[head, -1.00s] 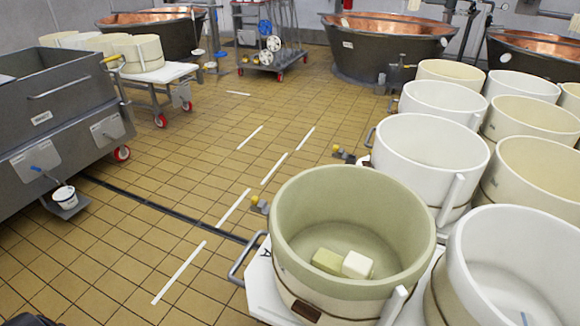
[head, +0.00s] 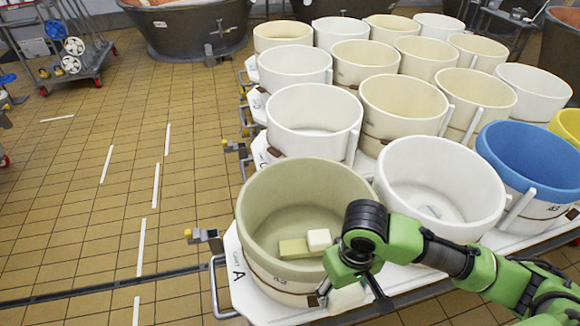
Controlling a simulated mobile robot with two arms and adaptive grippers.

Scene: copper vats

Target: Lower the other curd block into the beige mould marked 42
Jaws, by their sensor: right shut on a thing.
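My right gripper (head: 347,285) reaches in from the right and is shut on a pale curd block (head: 347,299). It holds the block at the front right, overlapping the lower wall of the green mould (head: 262,182). Inside that mould, a yellow-green block (head: 293,248) and a whitish block (head: 318,239) lie side by side on the floor. Several beige moulds stand behind, among them a near one (head: 405,122) and one to its right (head: 478,85). Their markings are too small to read, so I cannot tell which is 42. My left gripper is not in view.
A white mould (head: 440,165) stands right of the green one, partly behind my right arm. A blue-lined mould (head: 530,155) is further right. The white table (head: 232,262) carries the moulds. Tiled floor (head: 90,200) is open at left. A copper vat (head: 190,30) stands behind.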

